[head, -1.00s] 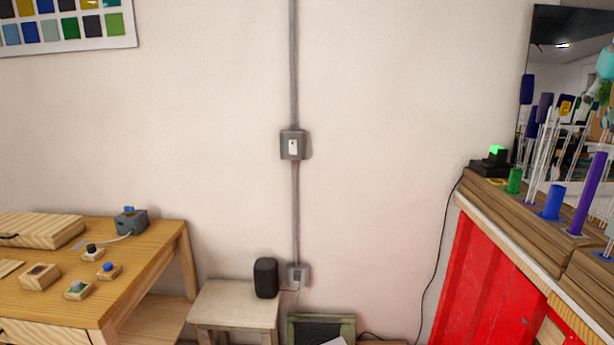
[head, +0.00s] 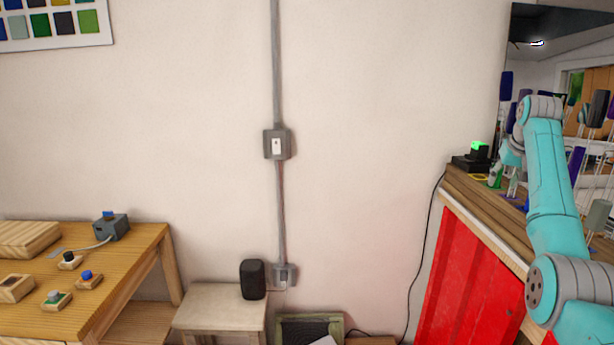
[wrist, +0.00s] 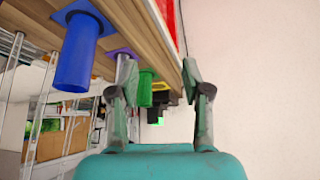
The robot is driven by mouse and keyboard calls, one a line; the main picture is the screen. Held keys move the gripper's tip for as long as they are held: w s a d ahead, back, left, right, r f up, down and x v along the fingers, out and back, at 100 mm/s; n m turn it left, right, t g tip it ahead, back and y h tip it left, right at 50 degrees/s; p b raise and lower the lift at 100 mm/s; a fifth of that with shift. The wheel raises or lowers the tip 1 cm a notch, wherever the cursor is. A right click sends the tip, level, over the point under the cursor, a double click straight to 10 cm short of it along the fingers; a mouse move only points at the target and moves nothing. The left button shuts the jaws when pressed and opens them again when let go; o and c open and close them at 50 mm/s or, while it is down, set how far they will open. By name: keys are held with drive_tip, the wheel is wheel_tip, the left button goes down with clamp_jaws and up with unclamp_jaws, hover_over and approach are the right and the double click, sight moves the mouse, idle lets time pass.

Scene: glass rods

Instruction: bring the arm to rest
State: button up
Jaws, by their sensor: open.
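My teal arm (head: 556,185) reaches over the wooden rack top at the right of the head view. In the wrist view my gripper (wrist: 158,75) is open and its two fingers are apart. Nothing is held between them. Beyond the fingers, a green holder (wrist: 145,88) stands on the wood, seen past the left finger. A blue holder (wrist: 77,52) stands farther left in the wrist view. In the head view the gripper is small and partly overlaps the rack items, so its fingers are hard to make out.
Clear glass rods (wrist: 42,92) stand left of the gripper. A black device with a green light (head: 478,150) sits at the rack's far end. A red cabinet (head: 470,285) is below. A wooden desk (head: 130,250) and a stool (head: 222,308) stand left.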

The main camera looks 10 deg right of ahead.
drive_tip(key=w+a+f+t, duration=0.1)
drive_tip(key=a+f, duration=0.3)
drive_tip(key=f, duration=0.7)
drive_tip(key=w+a+f+n, duration=0.15)
drive_tip(key=a+f, duration=0.25)
drive_tip(key=f, duration=0.6)
drive_tip(key=w+a+f+t, duration=0.1)
drive_tip(key=a+f, duration=0.3)
drive_tip(key=f, duration=0.7)
drive_tip(key=s+a+f+n+t, duration=0.1)
drive_tip(key=s+a+f, duration=0.6)
drive_tip(key=a+f, duration=0.35)
drive_tip(key=s+a+f+t, duration=0.1)
drive_tip(key=s+a+f, duration=0.6)
drive_tip(key=a+f, duration=0.3)
drive_tip(key=s+a+f+n+t, duration=0.1)
drive_tip(key=s+a+t, duration=0.1)
drive_tip(key=s+a, duration=0.85)
drive_tip(key=s+a+f+n+t, duration=0.1)
drive_tip(key=s+a, duration=0.4)
drive_tip(key=s, duration=1.1)
drive_tip(key=s+a+r+n+t+y, duration=0.1)
drive_tip(key=s+a+r, duration=0.1)
drive_tip(key=s+r, duration=0.7)
drive_tip(key=s+a+r+n+t+y, duration=0.1)
drive_tip(key=s+a+r+y, duration=0.1)
drive_tip(key=s+r, duration=0.8)
drive_tip(key=shift+s+a+r+t, duration=0.35)
drive_tip(key=shift+s+a, duration=0.4)
drive_tip(key=shift+s, duration=0.35)
